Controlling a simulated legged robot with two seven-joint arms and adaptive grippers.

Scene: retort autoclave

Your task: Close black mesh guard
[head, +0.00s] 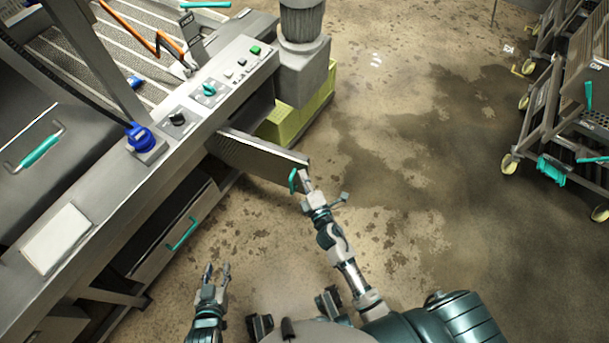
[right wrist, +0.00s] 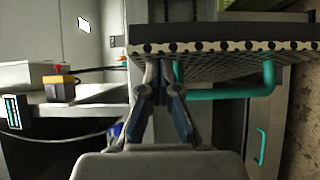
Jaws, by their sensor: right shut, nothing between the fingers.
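The black mesh guard (head: 262,155) stands swung out from the front of the machine, its free end towards my right arm. Its teal handle (head: 293,180) is near that free end. In the right wrist view the guard (right wrist: 225,30) fills the upper right, with a perforated edge and mesh, and the handle (right wrist: 230,93) runs below it. My right gripper (head: 305,176) is shut and empty at the free end, its fingertips (right wrist: 165,66) close to the handle's left end; contact cannot be told. My left gripper (head: 217,268) is open and empty, low and away from the guard.
The machine's control panel (head: 225,85) with knobs and buttons lies above the guard. A yellow-green box (head: 300,115) stands on the floor behind it. A drawer (head: 170,235) with a teal handle is at left. Wheeled carts (head: 560,110) stand far right; floor between is clear.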

